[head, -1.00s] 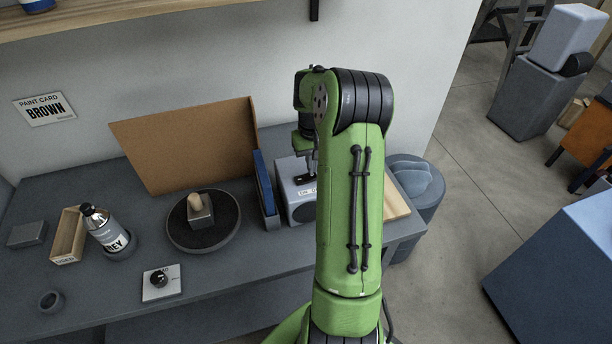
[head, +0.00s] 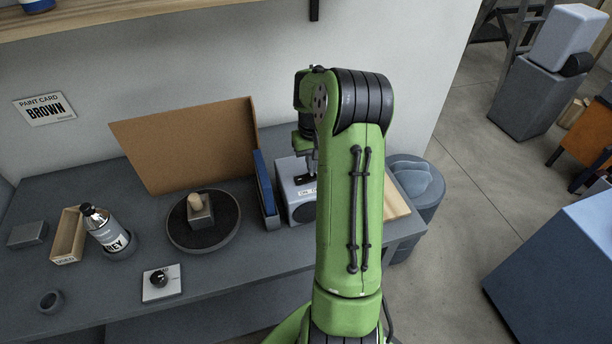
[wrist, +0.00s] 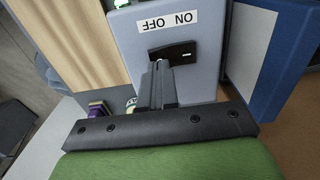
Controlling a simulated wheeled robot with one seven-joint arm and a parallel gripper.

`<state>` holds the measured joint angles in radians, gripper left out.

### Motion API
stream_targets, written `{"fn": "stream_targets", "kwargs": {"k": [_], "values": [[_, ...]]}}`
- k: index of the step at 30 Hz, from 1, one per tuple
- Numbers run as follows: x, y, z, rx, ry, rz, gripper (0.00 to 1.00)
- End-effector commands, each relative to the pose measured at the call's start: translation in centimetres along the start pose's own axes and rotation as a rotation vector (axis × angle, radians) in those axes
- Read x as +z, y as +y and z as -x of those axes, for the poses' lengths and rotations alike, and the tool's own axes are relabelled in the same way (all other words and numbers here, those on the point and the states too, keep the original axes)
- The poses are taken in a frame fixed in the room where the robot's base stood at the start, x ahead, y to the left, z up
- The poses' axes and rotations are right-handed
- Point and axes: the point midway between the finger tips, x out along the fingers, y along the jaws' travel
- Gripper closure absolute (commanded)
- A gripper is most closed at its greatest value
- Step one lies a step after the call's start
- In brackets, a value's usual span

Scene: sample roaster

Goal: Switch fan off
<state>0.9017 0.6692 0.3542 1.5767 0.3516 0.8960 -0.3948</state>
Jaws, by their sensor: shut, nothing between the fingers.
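In the head view my arm hides part of the box.
A round dark turntable (head: 228,236) holds a small block. A light wooden board (head: 396,203) lies to the right.

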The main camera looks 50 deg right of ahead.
Motion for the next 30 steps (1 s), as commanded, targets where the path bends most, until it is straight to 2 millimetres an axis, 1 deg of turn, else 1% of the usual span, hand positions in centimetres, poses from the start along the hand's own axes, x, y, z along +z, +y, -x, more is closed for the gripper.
{"fn": "stream_targets", "kwargs": {"k": [30], "values": [[0.0, 0.0, -1.3, 0.000, 0.000, 0.000, 1.00]]}}
